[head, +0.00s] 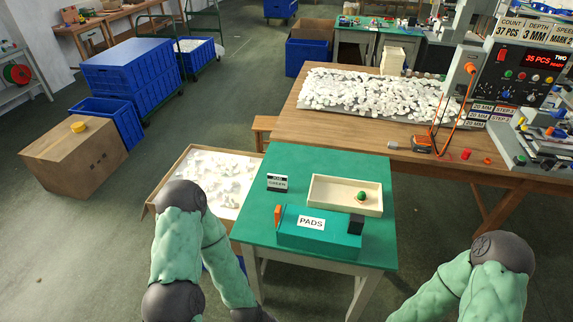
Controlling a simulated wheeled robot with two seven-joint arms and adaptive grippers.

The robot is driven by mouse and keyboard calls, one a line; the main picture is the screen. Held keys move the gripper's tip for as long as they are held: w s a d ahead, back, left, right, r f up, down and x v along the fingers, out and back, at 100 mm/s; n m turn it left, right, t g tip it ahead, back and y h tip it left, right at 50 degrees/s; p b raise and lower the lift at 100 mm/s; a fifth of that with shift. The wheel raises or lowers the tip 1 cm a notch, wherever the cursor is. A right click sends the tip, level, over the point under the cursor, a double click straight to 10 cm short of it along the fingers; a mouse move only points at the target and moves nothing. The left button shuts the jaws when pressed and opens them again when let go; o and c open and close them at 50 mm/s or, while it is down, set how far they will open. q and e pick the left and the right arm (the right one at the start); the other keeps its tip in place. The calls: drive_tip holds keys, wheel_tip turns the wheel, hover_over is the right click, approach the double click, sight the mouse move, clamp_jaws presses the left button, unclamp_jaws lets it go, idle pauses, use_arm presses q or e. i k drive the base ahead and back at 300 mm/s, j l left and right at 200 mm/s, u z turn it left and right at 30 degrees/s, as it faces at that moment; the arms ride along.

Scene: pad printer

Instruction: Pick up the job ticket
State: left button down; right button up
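A small job ticket (277,183), a card with a dark upper part and a pale lower part with lettering, stands on the green-topped table (340,165) near its left side. It looks upright, and nothing touches it. My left arm bends at the lower left of the head view, and its far end drops out at the bottom edge in front of the table. My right arm shows at the lower right, clear of the table. Neither gripper is in view, so I cannot see their fingers.
A green box labelled PADS (320,233) sits in front of the ticket. A cream tray (327,203) with a green-topped piece lies right of it. A shallow carton of white pieces (165,190) is at left. A wooden bench (350,138) with the printer stands behind.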

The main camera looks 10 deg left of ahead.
sight(277, 184)
drive_tip(key=i+j+u, duration=0.2)
drive_tip(key=u, duration=0.2)
drive_tip(key=i+j+u, duration=0.15)
drive_tip(key=i+u, duration=0.45)
drive_tip(key=u, duration=0.25)
